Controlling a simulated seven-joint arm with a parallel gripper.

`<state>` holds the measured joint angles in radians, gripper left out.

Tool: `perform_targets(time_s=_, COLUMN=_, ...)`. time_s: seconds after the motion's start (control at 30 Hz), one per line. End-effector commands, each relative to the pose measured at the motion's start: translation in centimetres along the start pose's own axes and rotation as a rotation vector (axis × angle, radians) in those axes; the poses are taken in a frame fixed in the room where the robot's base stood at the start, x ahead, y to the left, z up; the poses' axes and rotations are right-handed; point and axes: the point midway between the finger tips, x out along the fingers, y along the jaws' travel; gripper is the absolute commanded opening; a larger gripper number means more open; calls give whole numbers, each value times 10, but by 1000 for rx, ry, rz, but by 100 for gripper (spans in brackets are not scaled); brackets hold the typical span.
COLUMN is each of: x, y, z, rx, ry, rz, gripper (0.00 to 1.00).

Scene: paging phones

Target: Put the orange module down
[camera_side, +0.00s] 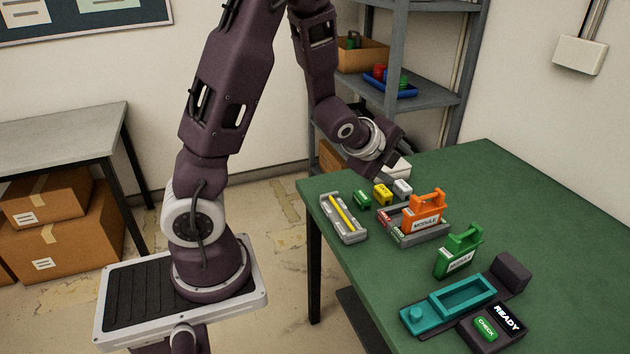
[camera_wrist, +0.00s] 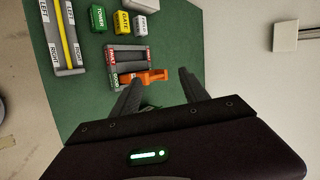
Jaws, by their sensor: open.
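The orange module (camera_side: 425,214) stands upright in a grey tray (camera_side: 411,239) on the green table, its handle on top. In the wrist view, the orange module (camera_wrist: 156,76) shows at the tray's edge, close to the fingertips. My gripper (camera_wrist: 161,77) is open, with nothing seen held between its fingers. In the side view, my gripper hangs above the table's far left part, up and left of the module; its fingers are hard to make out there. A green module (camera_side: 459,251) stands on the bare table, right of the tray.
A grey holder with a yellow bar (camera_side: 343,217) lies at the table's left edge. Small green (camera_side: 362,199), yellow (camera_side: 382,194) and white (camera_side: 402,189) blocks stand behind the tray. A teal fixture (camera_side: 463,296) and a READY panel (camera_side: 507,316) are in front. The table's right side is clear.

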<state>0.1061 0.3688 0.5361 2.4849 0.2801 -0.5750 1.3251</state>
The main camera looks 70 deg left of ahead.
Motion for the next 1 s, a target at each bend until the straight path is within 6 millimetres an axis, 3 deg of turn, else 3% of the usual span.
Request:
perform_targets(time_s=0.07, x=-55, y=-12, z=-14, rx=-352, ry=38, rz=67, gripper=52)
perform_targets(time_s=0.17, x=-134, y=-1, z=-35, rx=-764, ry=60, rz=206, gripper=52)
perform_targets(time_s=0.2, x=-166, y=9, z=-41, rx=-898, ry=55, rz=261, gripper=52)
perform_targets(time_s=0.3, x=-233, y=42, z=-52, rx=-1148, ry=12, rz=375, gripper=52)
perform_targets(time_s=0.4, x=-275, y=72, z=-55, rx=-1294, ry=-46, rz=439, gripper=52)
perform_targets(time_s=0.53, x=-295, y=90, z=-56, rx=-1369, ry=-91, rz=471, gripper=52)
perform_targets(time_s=1.0, x=-296, y=91, z=-55, rx=-1372, ry=-95, rz=474, gripper=52)
